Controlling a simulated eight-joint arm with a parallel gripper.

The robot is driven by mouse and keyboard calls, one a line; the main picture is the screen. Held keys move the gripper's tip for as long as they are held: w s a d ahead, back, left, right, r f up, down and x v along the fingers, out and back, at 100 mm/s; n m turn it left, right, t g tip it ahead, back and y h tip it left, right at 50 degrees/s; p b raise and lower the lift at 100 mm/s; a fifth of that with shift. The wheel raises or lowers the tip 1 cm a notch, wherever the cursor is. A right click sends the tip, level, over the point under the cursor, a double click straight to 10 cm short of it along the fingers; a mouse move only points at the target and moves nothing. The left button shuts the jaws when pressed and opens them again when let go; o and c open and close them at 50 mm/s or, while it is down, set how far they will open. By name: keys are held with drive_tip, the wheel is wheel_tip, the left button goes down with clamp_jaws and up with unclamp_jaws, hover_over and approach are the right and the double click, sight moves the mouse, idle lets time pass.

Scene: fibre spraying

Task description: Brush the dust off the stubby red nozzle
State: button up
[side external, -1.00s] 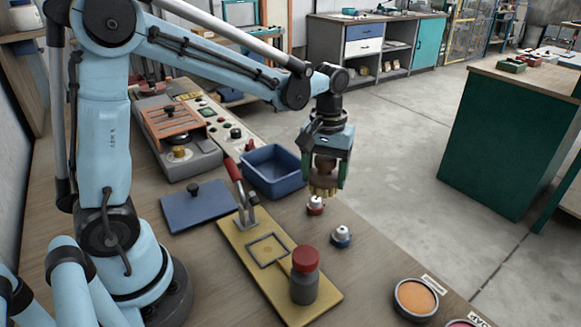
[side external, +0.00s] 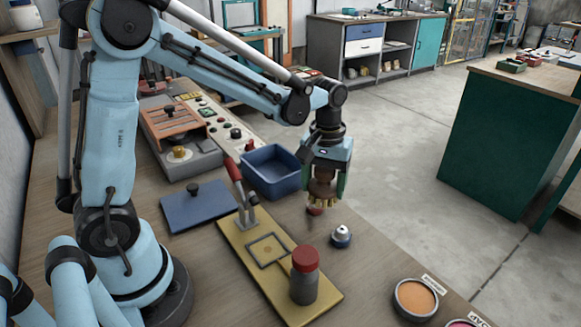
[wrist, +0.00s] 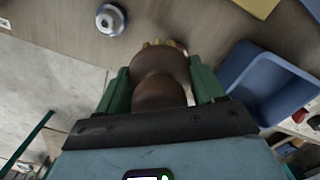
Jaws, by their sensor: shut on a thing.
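My gripper (side external: 327,188) is shut on a brown-handled brush (side external: 323,189) with pale yellow bristles pointing down. In the wrist view the brush (wrist: 162,85) sits between the two green fingers. The red nozzle is hidden in the wrist view.
A blue bin (side external: 270,172) stands left of my gripper. A blue lid (side external: 196,207) lies left. An orange powder dish (side external: 415,299) is at front right. The table edge is close on the right.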

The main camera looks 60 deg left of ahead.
drive_tip(key=shift+f, duration=1)
drive_tip(key=shift+w+a+r, duration=0.1)
drive_tip(key=shift+w+a, duration=0.05)
drive_tip(key=shift+a, duration=2.3)
drive_tip(key=shift+s+d+f, duration=0.1)
drive_tip(key=shift+d+f, duration=0.1)
drive_tip(key=shift+d, duration=1.1)
drive_tip(key=shift+s+d+f, duration=0.1)
drive_tip(key=shift+d+f, duration=0.05)
drive_tip(key=shift+d, duration=1.15)
drive_tip(key=shift+a+r, duration=0.15)
drive_tip(key=shift+r, duration=2.95)
